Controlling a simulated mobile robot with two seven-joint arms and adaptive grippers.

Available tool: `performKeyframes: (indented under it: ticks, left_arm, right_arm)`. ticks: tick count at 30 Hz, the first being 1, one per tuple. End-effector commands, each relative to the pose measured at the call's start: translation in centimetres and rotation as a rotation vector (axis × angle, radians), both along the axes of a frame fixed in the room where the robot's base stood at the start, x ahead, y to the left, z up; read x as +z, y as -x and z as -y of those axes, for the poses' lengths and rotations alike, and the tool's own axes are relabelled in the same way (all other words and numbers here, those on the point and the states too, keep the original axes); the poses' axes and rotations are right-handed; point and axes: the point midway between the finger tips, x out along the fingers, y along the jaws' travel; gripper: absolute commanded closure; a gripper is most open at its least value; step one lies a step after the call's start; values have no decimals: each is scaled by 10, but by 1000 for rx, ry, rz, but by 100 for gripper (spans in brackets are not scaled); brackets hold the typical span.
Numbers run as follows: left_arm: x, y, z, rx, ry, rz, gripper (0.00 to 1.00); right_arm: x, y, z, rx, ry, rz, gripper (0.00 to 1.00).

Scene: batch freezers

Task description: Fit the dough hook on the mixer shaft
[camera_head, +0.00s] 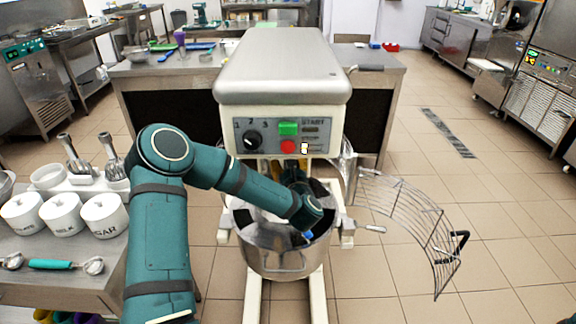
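The mixer (280,72) stands in the middle, with its control panel facing me. Its metal bowl (275,264) sits below the head, and the wire guard (412,205) is swung out to the right. My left arm comes in from the left and bends in front of the mixer, with its wrist over the bowl. My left gripper (292,172) shows only as dark parts beneath the head, mostly hidden, so its fingers and any hold are unclear. The shaft is hidden behind the arm. I cannot make out the dough hook.
A side table at the left carries white canisters (62,214), metal tools (74,154) and a teal-handled scoop (50,264). A steel worktable (160,68) stands behind the mixer.

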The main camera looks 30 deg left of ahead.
Motion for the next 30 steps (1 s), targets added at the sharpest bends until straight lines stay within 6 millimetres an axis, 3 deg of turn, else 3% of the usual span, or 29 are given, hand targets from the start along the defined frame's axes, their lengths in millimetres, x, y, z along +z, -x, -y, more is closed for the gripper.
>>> performKeyframes:
  ticks: [10,21,30]
  left_arm:
    - [-1,10,10,-5,1,-1,49]
    - [-1,63,59,-5,1,-2,49]
    - [0,87,80,-2,1,1,49]
  right_arm:
    - [0,0,0,0,0,0,53]
    - [0,0,0,0,0,0,53]
    - [0,0,0,0,0,0,53]
